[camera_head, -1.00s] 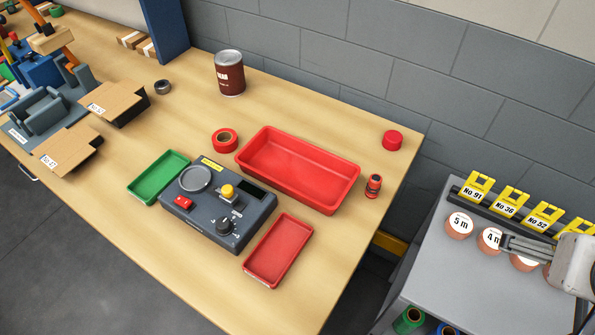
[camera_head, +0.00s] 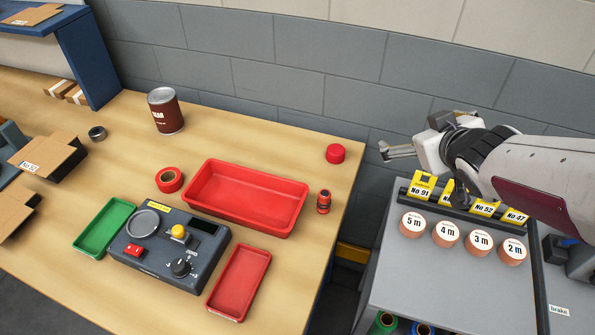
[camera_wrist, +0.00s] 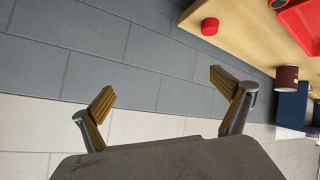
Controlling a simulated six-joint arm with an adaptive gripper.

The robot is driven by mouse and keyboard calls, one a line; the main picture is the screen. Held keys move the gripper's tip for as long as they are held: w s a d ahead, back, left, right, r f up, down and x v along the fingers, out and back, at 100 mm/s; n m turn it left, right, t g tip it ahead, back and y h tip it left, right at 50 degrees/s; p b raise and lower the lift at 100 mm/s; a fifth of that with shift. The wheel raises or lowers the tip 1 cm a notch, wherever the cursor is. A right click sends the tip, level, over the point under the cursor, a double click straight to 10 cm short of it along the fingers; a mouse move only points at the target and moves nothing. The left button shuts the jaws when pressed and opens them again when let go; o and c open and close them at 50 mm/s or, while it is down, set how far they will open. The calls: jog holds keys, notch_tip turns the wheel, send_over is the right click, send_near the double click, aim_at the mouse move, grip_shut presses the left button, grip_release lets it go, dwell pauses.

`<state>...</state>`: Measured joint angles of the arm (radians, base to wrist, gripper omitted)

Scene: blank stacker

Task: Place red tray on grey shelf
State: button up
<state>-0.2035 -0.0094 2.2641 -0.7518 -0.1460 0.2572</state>
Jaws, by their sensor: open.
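A large, deep red tray (camera_head: 247,198) lies empty on the wooden table. A smaller, shallow red tray (camera_head: 239,283) lies in front of it, beside the grey control box. In the wrist view, part of a red tray (camera_wrist: 303,22) shows at the top right corner. A grey-topped unit (camera_head: 395,280) stands right of the table; I cannot tell whether it is the grey shelf. My gripper (camera_head: 388,150) is above the back of this unit, right of the table and apart from both trays. Its fingers (camera_wrist: 160,88) are spread and empty in the wrist view.
Several round discs (camera_head: 446,234) and yellow number tags (camera_head: 421,186) occupy the grey unit's top. A control box (camera_head: 172,246), green tray (camera_head: 104,226), tape roll (camera_head: 169,180), brown can (camera_head: 166,110), red lid (camera_head: 335,153) and small red item (camera_head: 324,201) stand on the table.

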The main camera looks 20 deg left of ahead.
jog(key=w+a+f+n+g+y, duration=0.1)
jog(key=w+a+f+n+y, duration=0.2)
jog(key=a, duration=0.7)
jog(key=n+g+y, duration=0.6)
jog(key=g+y, duration=0.1)
jog(key=g, duration=0.3)
send_near(246, 203)
jog(key=r, duration=0.1)
jog(key=a+r, duration=0.2)
jog(key=r, duration=0.1)
jog(key=shift+a, duration=0.15)
jog(key=shift+x, duration=1.15)
jog(key=shift+f, duration=0.15)
jog(key=shift+x, duration=2.6)
jog(key=shift+f, duration=0.15)
